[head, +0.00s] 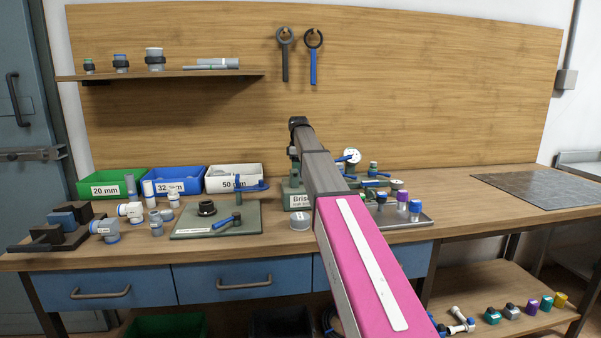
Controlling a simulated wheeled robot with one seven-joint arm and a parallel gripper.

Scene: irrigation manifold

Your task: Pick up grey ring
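A dark grey, ring-shaped piece (207,208) lies on the green mat (185,232) on the workbench, left of my arm. It is the clearest match for the grey ring, though it is small and I cannot be sure. A blue-handled valve part (228,222) lies beside it at the lower right. My arm reaches up and forward across the middle of the view, above the bench. No fingertips of my gripper can be made out, and part of the bench is hidden behind the arm.
Green (112,186), blue (178,182) and white (233,180) bins stand at the back left. White pipe fittings (131,211) lie before them. A grey tray (408,219) with valves is right of my arm. The bench's right side holds a flat dark plate (545,188).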

